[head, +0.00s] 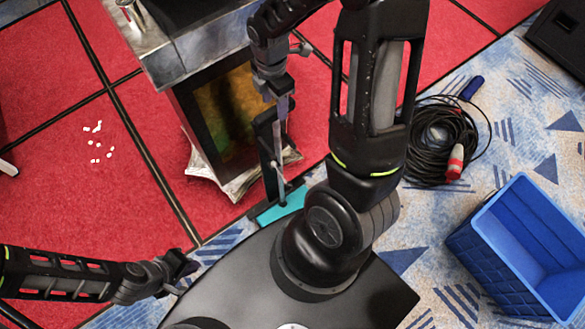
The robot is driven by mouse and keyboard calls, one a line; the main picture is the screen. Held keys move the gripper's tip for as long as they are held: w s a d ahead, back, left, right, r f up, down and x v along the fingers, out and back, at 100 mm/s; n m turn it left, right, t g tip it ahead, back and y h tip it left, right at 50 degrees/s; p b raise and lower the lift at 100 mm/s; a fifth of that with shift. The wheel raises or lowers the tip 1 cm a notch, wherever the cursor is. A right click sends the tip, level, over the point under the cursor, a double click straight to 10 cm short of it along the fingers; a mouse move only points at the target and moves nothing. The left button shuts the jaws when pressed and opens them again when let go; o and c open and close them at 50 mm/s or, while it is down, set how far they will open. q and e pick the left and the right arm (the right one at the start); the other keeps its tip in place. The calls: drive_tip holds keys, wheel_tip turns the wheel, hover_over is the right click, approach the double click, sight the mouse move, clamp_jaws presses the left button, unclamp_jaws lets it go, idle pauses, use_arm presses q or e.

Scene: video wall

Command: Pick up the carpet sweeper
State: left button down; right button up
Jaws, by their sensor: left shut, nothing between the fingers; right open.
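The carpet sweeper has a teal head (279,206) on the floor, at the edge of the red carpet just beyond my base. A thin pole and a dark upright part rise from the head. My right gripper (277,102) points down at the top of the pole, its jaws open. I cannot tell whether the pole stands between its fingers. My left gripper (184,270) is shut and empty at the lower left, well apart from the sweeper.
A cabinet with a lit panel (222,112) stands on a crumpled silver base close behind the sweeper. A coiled black cable (440,138) and a blue crate (478,248) lie to the right. White scraps (97,142) lie on the red carpet (55,190) at left.

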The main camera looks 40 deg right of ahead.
sight(276, 120)
drive_tip(key=shift+f, duration=1.25)
drive_tip(key=shift+f+p, duration=0.75)
drive_tip(key=shift+f, duration=1.9)
clamp_jaws()
drive_tip(key=shift+w+r, duration=0.1)
